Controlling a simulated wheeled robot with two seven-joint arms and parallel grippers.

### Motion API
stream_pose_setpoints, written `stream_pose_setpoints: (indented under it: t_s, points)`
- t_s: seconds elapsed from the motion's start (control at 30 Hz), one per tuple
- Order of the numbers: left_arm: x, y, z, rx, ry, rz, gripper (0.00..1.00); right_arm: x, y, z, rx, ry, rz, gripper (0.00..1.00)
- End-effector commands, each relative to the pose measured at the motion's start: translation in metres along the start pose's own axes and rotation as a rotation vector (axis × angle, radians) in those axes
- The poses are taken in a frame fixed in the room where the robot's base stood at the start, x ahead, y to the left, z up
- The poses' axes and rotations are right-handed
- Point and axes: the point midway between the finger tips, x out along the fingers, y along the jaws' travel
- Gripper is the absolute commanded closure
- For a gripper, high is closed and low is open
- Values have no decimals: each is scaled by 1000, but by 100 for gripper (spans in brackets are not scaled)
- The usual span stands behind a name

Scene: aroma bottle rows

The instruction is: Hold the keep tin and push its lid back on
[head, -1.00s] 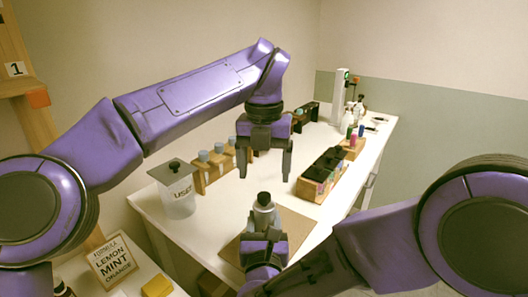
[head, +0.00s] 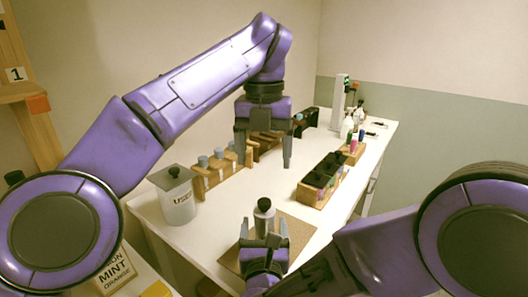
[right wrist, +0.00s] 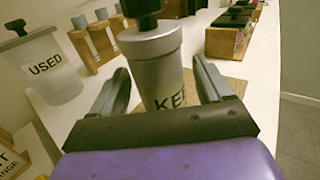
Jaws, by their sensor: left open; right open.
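The keep tin (head: 264,224) is a grey cylinder standing upright on a brown mat (head: 298,232). Its grey lid with a black knob (head: 264,204) is on top; I cannot tell whether it is fully seated. In the right wrist view the tin (right wrist: 165,78) shows part of a "KE" label, and the lid's black knob (right wrist: 141,8) is cut by the top edge. My right gripper (head: 264,230) is open, its fingers on either side of the tin with gaps showing in the right wrist view (right wrist: 160,72). My left gripper (head: 264,157) is open and empty above and behind the tin.
A lidded "USED" tin (head: 179,205) stands at the left, beside a wooden rack (head: 213,180) of blue-capped bottles. A wooden box with black compartments (head: 310,192) is at the right. White bottles (head: 348,126) stand at the far end. The table between is clear.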

Motion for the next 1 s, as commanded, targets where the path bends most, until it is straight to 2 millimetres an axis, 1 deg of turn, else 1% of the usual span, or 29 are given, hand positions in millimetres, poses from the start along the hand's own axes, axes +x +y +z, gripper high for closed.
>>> stream_pose_setpoints:
  t_s: [0.07, 0.17, 0.4, 0.5, 0.6, 0.73, 1.0]
  points:
    - [1, 0, 0, 0, 0, 0, 19, -3, 0, 0, 1, 0, 1, 22]
    - [6, 0, 0, 0, 0, 0, 19, -16, 0, -2, 2, 0, 2, 22]
    - [19, 0, 0, 0, 0, 0, 19, -68, 1, -3, 1, 0, 2, 22]
    - [23, 0, 0, 0, 0, 0, 19, -86, 1, -2, 1, 1, 2, 22]
    - [24, 0, 0, 0, 0, 0, 19, -98, 1, -2, 0, 1, 2, 22]
    - [25, 0, 0, 0, 0, 0, 19, -105, 0, -1, -1, 2, 0, 22]
    - [24, 0, 0, 0, 0, 0, 19, -105, 0, -1, -1, 2, 0, 22]
